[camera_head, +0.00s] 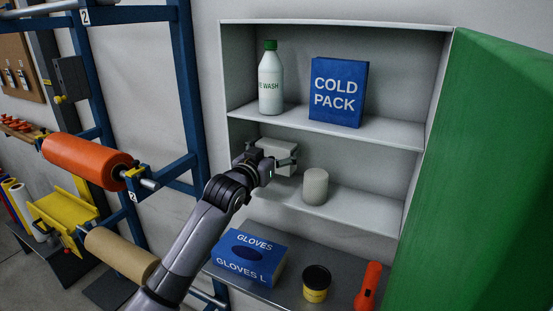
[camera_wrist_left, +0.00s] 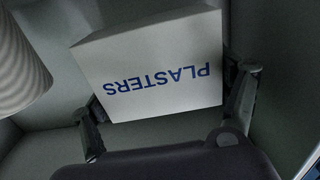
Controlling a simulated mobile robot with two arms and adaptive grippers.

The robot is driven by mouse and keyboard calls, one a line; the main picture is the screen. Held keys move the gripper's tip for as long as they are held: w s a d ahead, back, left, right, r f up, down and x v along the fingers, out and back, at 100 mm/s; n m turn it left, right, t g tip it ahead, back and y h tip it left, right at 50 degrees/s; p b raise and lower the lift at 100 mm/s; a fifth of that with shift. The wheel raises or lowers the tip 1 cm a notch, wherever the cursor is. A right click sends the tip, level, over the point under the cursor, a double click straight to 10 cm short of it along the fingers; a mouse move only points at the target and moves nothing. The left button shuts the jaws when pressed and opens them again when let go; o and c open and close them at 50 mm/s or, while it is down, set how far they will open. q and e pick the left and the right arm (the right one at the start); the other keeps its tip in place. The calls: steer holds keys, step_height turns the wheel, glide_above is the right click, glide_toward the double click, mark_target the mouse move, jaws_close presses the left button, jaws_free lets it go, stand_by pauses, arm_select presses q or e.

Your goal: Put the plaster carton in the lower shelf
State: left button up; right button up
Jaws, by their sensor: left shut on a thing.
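The plaster carton is a white box with blue PLASTERS lettering, upside down in the left wrist view (camera_wrist_left: 150,65). In the head view the carton (camera_head: 276,152) shows partly behind my left gripper (camera_head: 272,165), at the left of the lower shelf (camera_head: 345,210). My left gripper is shut on the carton, with a finger on each side of it in the left wrist view (camera_wrist_left: 168,112). I cannot tell whether the carton touches the shelf board. My right gripper is not in view.
A white cylinder (camera_head: 315,187) stands on the lower shelf, right of the carton. A green door (camera_head: 480,180) stands open at right. Below are a gloves box (camera_head: 246,259), a yellow jar (camera_head: 316,285) and an orange torch (camera_head: 369,287).

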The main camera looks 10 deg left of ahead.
arm_select(q)
steer(key=shift+s+a+f, duration=0.1)
steer(key=shift+a+f, duration=0.05)
steer(key=shift+f, duration=0.35)
step_height(320, 180, down, 3)
steer(key=shift+r+p, duration=0.2)
steer(key=shift+p, duration=0.6)
steer(key=shift+f+p, duration=0.1)
steer(key=shift+p, duration=0.25)
steer(key=shift+w+f, duration=0.2)
steer(key=shift+f, duration=0.05)
steer(key=shift+f, duration=0.2)
steer(key=o, duration=1.1)
